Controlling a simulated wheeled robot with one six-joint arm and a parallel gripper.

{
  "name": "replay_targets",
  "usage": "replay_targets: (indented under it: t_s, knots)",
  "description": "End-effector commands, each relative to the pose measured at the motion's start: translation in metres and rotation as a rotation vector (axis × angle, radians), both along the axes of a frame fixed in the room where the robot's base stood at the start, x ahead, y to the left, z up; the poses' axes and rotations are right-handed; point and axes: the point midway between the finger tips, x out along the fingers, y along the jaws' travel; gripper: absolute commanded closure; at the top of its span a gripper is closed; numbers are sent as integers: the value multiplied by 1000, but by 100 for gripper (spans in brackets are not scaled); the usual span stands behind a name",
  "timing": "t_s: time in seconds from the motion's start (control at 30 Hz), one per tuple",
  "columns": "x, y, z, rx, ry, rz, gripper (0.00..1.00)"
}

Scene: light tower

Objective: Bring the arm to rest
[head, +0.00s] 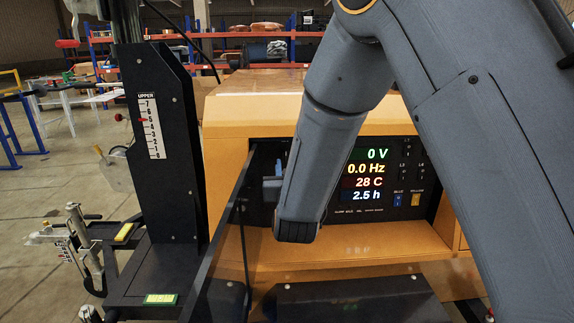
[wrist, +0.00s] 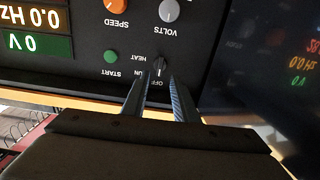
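My arm (head: 325,150) reaches down across the front of the orange generator cabinet (head: 225,120). It covers part of the black control panel (head: 400,155). In the wrist view my gripper (wrist: 157,82) points at the panel, its two fingers apart with nothing between them but the view of a small black selector knob (wrist: 159,71) marked OFF, RUN and HEAT. I cannot tell whether the fingers touch the knob. The display (head: 366,175) reads 0 V, 0.0 Hz, 28 C and 2.5 h.
A dark, glossy door (head: 222,245) stands open just left of the gripper and reflects the display in the wrist view. A green START button (wrist: 110,56), an orange SPEED knob (wrist: 116,5) and a grey VOLTS knob (wrist: 169,10) are close by. A black mast (head: 160,140) stands left.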

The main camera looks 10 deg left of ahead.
Motion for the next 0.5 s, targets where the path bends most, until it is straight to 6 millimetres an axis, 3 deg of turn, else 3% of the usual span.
replay_targets:
  t_s: [0.2, 0.5]
  knots:
    - [-15, -3, 0, 0, -1, 1, 73]
    - [-15, -5, 0, -1, 2, 0, 73]
